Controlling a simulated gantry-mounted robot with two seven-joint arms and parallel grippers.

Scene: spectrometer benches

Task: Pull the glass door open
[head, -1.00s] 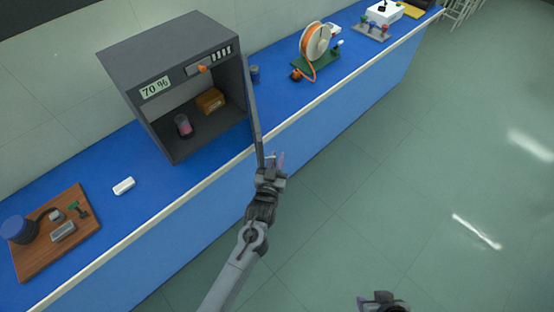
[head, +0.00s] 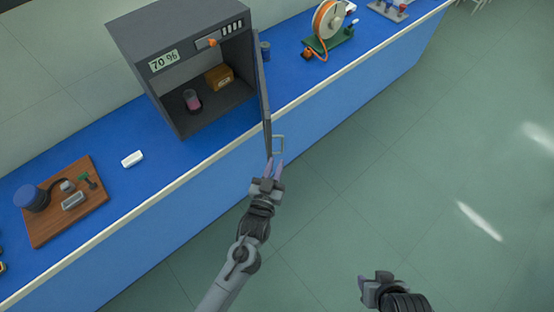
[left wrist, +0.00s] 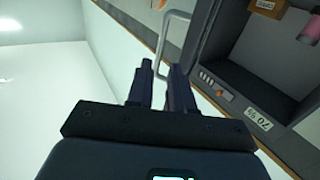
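The grey cabinet (head: 172,40) stands on the blue bench with its front open. Its door (head: 264,95) is swung wide out past the bench's front edge and shows nearly edge-on. The door's pale loop handle (head: 279,143) is at its outer end; it also shows in the left wrist view (left wrist: 172,38). In the left wrist view the fingers (left wrist: 160,75) point toward the handle. My right gripper (head: 374,284) is low over the floor, away from the door; its fingers are unclear.
Inside the cabinet are a pink-filled jar (head: 192,100) and an orange-brown box (head: 219,77). A white block (head: 132,159) and a wooden board (head: 88,212) with parts lie left on the bench. An orange reel (head: 326,22) stands right. The floor in front is clear.

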